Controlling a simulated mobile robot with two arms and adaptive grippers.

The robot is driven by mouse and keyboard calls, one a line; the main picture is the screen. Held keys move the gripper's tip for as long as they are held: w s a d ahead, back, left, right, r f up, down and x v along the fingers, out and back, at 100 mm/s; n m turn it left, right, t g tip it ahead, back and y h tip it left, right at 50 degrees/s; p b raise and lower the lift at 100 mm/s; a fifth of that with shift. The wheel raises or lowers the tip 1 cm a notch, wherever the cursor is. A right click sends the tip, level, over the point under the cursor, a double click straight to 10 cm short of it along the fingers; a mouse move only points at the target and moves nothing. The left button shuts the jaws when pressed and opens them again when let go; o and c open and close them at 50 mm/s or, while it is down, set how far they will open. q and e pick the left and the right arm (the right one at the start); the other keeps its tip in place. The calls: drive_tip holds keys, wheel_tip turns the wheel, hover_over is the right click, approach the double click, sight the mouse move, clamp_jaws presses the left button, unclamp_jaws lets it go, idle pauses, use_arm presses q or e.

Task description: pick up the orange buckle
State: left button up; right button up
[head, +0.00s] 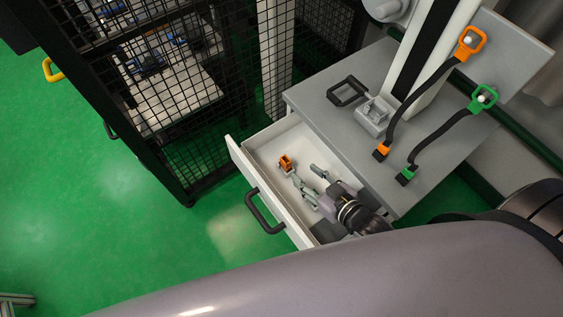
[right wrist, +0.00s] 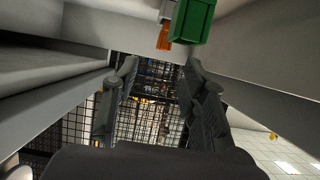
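An orange buckle (head: 286,163) lies in the open white drawer, near its far left corner. It is small and its details are hard to make out. My right gripper (head: 306,174) reaches down into the drawer, its fingers spread and empty, beside and apart from the orange piece. In the right wrist view the open fingers (right wrist: 157,72) show with nothing between them. Beyond them at the top are an orange piece (right wrist: 164,38) and a green block (right wrist: 193,20), partly cut off by the frame edge. My left gripper is not in view.
The drawer wall (head: 265,190) and its black handle (head: 262,215) stand close to the gripper. The grey cabinet top (head: 330,75) carries a black loop, a grey block and two dark straps (head: 410,110) with orange and green ends. A black mesh fence (head: 180,90) stands left.

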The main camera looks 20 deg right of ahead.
sight(283, 158)
drive_tip(key=x, duration=0.7)
drive_tip(key=shift+w+a, duration=0.15)
drive_tip(key=shift+a, duration=0.15)
drive_tip(key=shift+c, duration=0.4)
clamp_jaws()
